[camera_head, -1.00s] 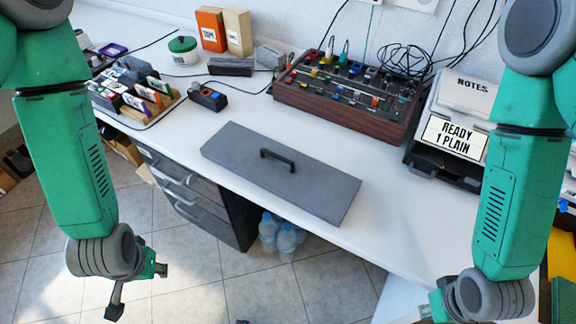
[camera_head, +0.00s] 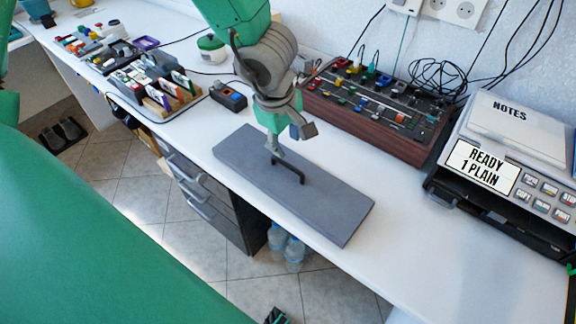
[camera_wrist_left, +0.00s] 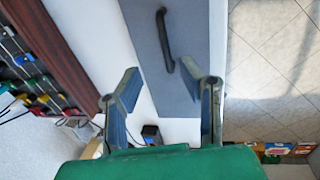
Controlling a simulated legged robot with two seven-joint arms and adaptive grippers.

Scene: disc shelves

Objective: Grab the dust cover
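The dust cover (camera_head: 325,205) is a flat grey panel with a dark bar handle (camera_head: 290,170) on top. It lies on the white worktop near the front edge. My left gripper (camera_head: 288,142) is at the handle's far end, with its fingers apart. In the left wrist view, the open fingers of the left gripper (camera_wrist_left: 162,82) point toward the dust cover (camera_wrist_left: 190,22), and its handle (camera_wrist_left: 163,40) lies just ahead of the gap between them. The handle does not look gripped. My right gripper is not clearly in view.
A wood-sided control box (camera_head: 375,115) stands behind the cover. A machine marked "READY 1 PLAIN" (camera_head: 485,165) stands at the right. A small dark device (camera_head: 228,97) and a card rack (camera_head: 165,100) are at the left. The worktop (camera_head: 400,245) right of the cover is clear.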

